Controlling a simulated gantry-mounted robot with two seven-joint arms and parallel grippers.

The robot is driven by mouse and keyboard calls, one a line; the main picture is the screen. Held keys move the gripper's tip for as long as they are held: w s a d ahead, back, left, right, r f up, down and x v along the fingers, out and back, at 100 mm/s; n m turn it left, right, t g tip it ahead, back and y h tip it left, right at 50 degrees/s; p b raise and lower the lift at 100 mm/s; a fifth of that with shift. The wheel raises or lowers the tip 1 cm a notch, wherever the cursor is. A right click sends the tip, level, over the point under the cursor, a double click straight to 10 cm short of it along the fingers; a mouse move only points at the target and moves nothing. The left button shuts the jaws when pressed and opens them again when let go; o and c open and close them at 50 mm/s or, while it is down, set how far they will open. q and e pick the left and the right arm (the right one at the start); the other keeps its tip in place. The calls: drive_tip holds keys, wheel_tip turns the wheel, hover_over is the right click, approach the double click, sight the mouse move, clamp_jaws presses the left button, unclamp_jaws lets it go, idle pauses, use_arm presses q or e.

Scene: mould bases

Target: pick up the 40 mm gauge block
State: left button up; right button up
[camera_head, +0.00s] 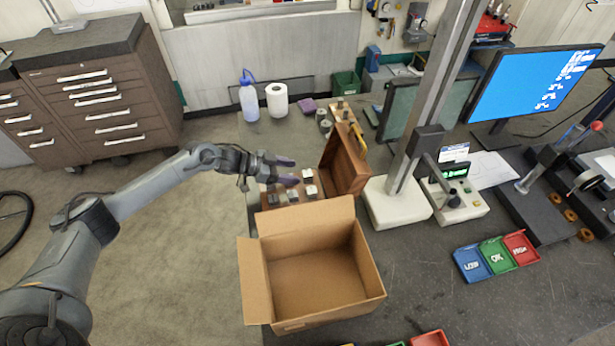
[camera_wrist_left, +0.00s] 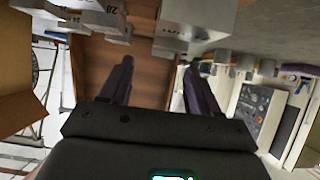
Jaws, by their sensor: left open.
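Several metal gauge blocks stand in an open wooden case (camera_head: 345,160) behind the cardboard box. One pale block (camera_head: 308,176) shows just right of my left gripper's fingertips, and another (camera_head: 311,192) stands in front of it. My left gripper (camera_head: 288,171) is open over the case, with nothing between its fingers. In the left wrist view its two fingers (camera_wrist_left: 158,82) point toward the blocks. A large grey block (camera_wrist_left: 195,22) shows at the top, with markings too unclear to read. I cannot tell which block is the 40 mm one. My right gripper is not in view.
An open, empty cardboard box (camera_head: 312,280) stands directly in front of the case. A stand with a pale base (camera_head: 396,205) is to the right. A blue-capped bottle (camera_head: 249,98) and paper roll (camera_head: 277,101) stand behind. Coloured trays (camera_head: 497,255) lie at right.

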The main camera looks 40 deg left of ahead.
sight(307, 173)
use_arm(q)
drive_tip(key=shift+x, duration=2.55)
drive_tip(key=shift+w+r, duration=0.1)
drive_tip(key=shift+w, duration=0.05)
clamp_jaws()
